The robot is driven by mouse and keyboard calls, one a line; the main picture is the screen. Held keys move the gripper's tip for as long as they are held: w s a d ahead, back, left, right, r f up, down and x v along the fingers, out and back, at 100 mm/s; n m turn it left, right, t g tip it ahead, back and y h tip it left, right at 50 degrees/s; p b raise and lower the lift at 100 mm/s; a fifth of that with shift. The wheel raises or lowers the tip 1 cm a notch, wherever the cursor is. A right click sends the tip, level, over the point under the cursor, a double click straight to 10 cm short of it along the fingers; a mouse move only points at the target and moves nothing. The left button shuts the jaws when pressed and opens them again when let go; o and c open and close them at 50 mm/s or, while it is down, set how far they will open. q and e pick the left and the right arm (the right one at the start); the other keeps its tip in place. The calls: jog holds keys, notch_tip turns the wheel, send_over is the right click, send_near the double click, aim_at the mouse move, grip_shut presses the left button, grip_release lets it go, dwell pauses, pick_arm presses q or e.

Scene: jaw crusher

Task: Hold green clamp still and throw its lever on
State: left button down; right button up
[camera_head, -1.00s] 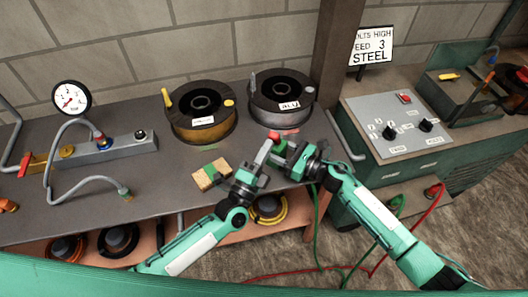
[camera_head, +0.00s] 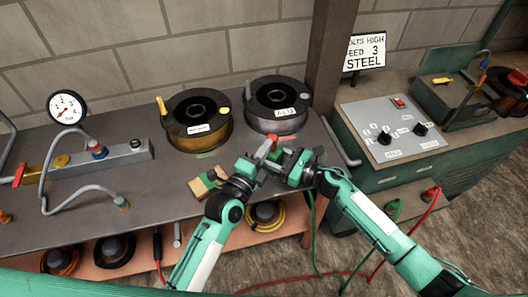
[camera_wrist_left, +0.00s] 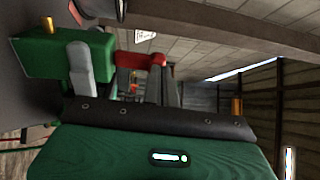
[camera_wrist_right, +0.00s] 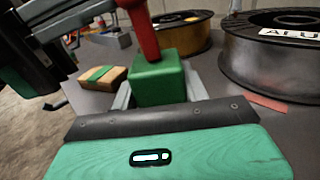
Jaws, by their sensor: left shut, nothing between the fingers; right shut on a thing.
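The green clamp (camera_wrist_right: 158,86) is a small green block with a red lever (camera_wrist_right: 143,30) rising from its top, leaning slightly, in the right wrist view. The lever also shows in the head view (camera_head: 267,146). My right gripper (camera_head: 284,157) is shut on the clamp's block, a grey finger on each side. My left gripper (camera_head: 261,163) is shut and empty beside the lever. In the left wrist view its closed fingers (camera_wrist_left: 166,85) are close to the lever's end (camera_wrist_left: 153,60); whether they touch is unclear. The block's lower part is hidden by my right gripper.
Two wire spools, one brass-coloured (camera_head: 198,134) and one grey (camera_head: 277,117), stand behind my grippers. A tan block with a green band (camera_head: 205,183) lies to the left. A control panel (camera_head: 390,130) and post stand right. The bench's left front is fairly clear.

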pick_arm(q)
jog(key=s+a+r+g, duration=0.1)
jog(key=s+a+r, duration=0.1)
jog(key=s, duration=0.3)
jog(key=s+a+r+y, duration=0.1)
jog(key=s+a+r, duration=0.2)
jog(key=s+r, duration=0.1)
jog(key=shift+s+a+r+g, duration=0.15)
jog(key=shift+s+a+g, duration=0.2)
jog(key=shift+s, duration=0.45)
jog(key=shift+d, duration=0.15)
pick_arm(e)
jog(key=o, duration=1.4)
